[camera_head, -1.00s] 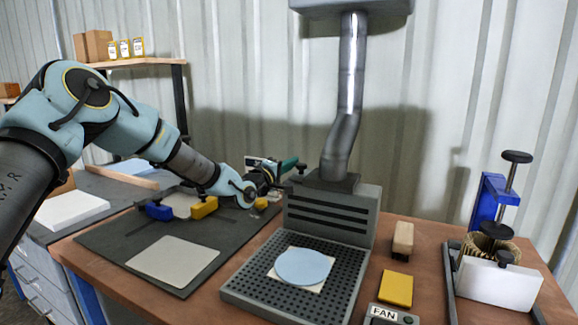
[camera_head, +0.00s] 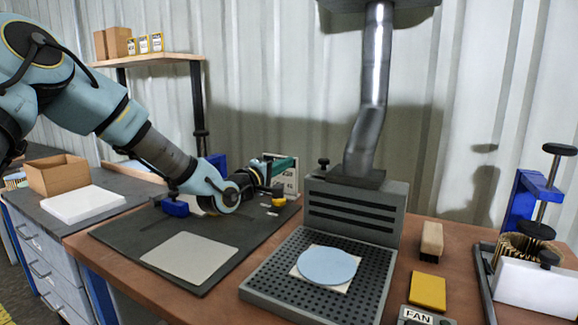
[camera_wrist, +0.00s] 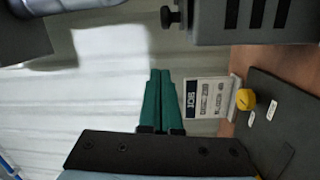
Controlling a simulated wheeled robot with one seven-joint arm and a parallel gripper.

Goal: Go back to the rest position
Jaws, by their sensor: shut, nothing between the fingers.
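My gripper (camera_head: 291,163) is at the far side of the dark work mat (camera_head: 130,237), left of the grey extraction box. Its green fingers also show in the wrist view (camera_wrist: 160,78), pressed together with nothing between them. A white job card (camera_head: 291,182) stands right beside the fingers in the head view. In the wrist view the job card (camera_wrist: 206,98) is to the right of the fingers, with a yellow knob (camera_wrist: 245,99) beyond it. My forearm hides part of the mat's back edge.
The grey extraction box (camera_head: 352,212) with its perforated plate stands right of my gripper. A blue disc (camera_head: 327,265) lies on a pale square there. A blue clamp (camera_head: 175,207) is close under my arm. A press (camera_head: 523,205) stands far right. A cardboard box (camera_head: 57,175) sits left.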

